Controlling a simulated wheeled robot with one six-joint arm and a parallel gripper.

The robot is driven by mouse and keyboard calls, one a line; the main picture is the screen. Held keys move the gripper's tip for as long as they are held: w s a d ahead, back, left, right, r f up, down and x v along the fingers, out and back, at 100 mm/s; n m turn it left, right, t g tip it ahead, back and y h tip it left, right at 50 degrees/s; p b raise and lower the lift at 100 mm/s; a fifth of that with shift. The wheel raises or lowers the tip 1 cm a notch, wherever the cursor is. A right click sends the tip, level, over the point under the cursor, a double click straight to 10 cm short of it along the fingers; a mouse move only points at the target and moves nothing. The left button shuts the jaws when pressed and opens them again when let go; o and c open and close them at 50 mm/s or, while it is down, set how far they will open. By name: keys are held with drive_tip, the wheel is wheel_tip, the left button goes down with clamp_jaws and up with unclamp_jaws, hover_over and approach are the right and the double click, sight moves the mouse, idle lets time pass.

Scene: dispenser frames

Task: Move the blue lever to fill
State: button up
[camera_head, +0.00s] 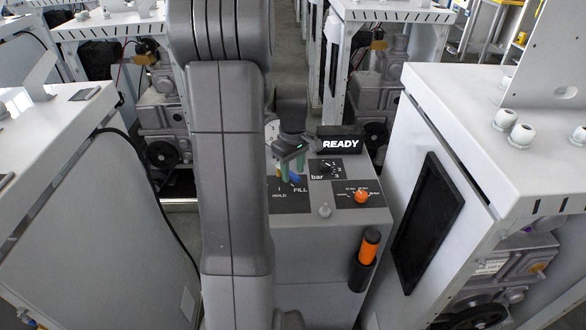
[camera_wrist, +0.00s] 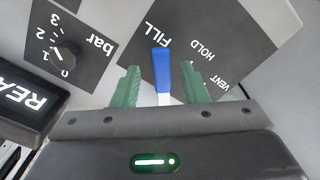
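The blue lever (camera_wrist: 162,72) stands out from a dark panel (camera_wrist: 225,30) marked FILL, HOLD and VENT, which looks upside down in the wrist view. Its blue end lies close to the FILL word. In the head view a small part of the blue lever (camera_head: 295,180) shows beside FILL, mostly covered by my gripper. My gripper (camera_wrist: 158,68) is open, with one green finger on each side of the lever. A gap shows between the lever and each finger. My gripper (camera_head: 292,170) also shows over the panel in the head view.
An orange-and-black handle (camera_head: 366,258) hangs on the box front. White cabinets (camera_head: 500,140) stand close on both sides.

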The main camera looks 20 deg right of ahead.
sight(293, 174)
wheel_tip(293, 174, up, 14)
idle(0.6)
drive_tip(key=shift+f, duration=0.2)
wheel_tip(293, 174, down, 14)
drive_tip(key=shift+r, duration=0.1)
idle(0.5)
drive_tip(key=shift+r, duration=0.1)
drive_tip(key=shift+s+f, duration=0.1)
drive_tip(key=shift+f, duration=0.15)
drive_tip(key=shift+a+r+m, duration=0.1)
drive_tip(key=shift+a+m, duration=0.05)
drive_tip(key=shift+m, duration=0.15)
drive_tip(key=shift+s+a+m, duration=0.1)
drive_tip(key=shift+a+m, duration=0.2)
drive_tip(key=shift+m, duration=0.4)
idle(0.9)
